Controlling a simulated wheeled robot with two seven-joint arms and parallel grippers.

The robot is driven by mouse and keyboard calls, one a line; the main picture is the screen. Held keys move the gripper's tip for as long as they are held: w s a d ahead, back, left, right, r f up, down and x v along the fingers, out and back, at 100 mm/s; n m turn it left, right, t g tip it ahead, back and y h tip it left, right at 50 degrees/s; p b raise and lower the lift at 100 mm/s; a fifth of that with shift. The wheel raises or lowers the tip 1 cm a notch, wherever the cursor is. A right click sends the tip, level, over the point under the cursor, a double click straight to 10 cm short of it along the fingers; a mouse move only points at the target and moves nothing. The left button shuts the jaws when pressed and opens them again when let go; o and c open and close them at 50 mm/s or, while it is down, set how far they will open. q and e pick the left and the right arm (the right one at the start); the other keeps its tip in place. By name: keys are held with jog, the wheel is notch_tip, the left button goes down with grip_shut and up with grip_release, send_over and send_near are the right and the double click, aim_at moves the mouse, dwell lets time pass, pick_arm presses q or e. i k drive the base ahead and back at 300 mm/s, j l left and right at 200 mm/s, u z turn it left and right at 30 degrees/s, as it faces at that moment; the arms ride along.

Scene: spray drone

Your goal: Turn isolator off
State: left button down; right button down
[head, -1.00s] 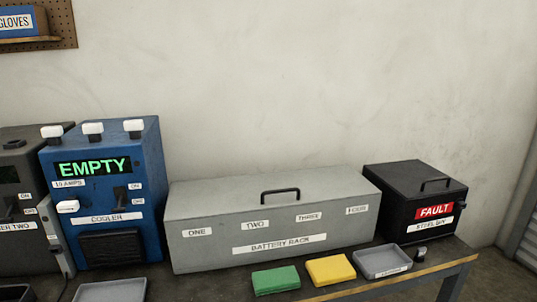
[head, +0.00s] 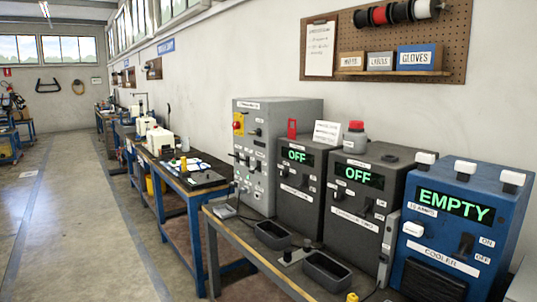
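A tall grey cabinet (head: 270,140) stands at the far end of the near bench in the head view. A red knob on a yellow plate (head: 238,123) sits on its upper left front and looks like an isolator switch. Its position is too small to read. Small switches (head: 241,158) and lights are on the cabinet front below it. The cabinet's label is too small to read. Neither of my grippers shows in the head view.
Two dark units (head: 310,180) reading OFF and a blue cooler (head: 460,215) reading EMPTY stand right of the cabinet. Dark trays (head: 325,270) lie along the bench front. A second bench (head: 175,175) runs behind. The floor (head: 90,220) at left is clear.

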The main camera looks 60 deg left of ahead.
aim_at(236, 125)
jog(key=u, duration=2.05)
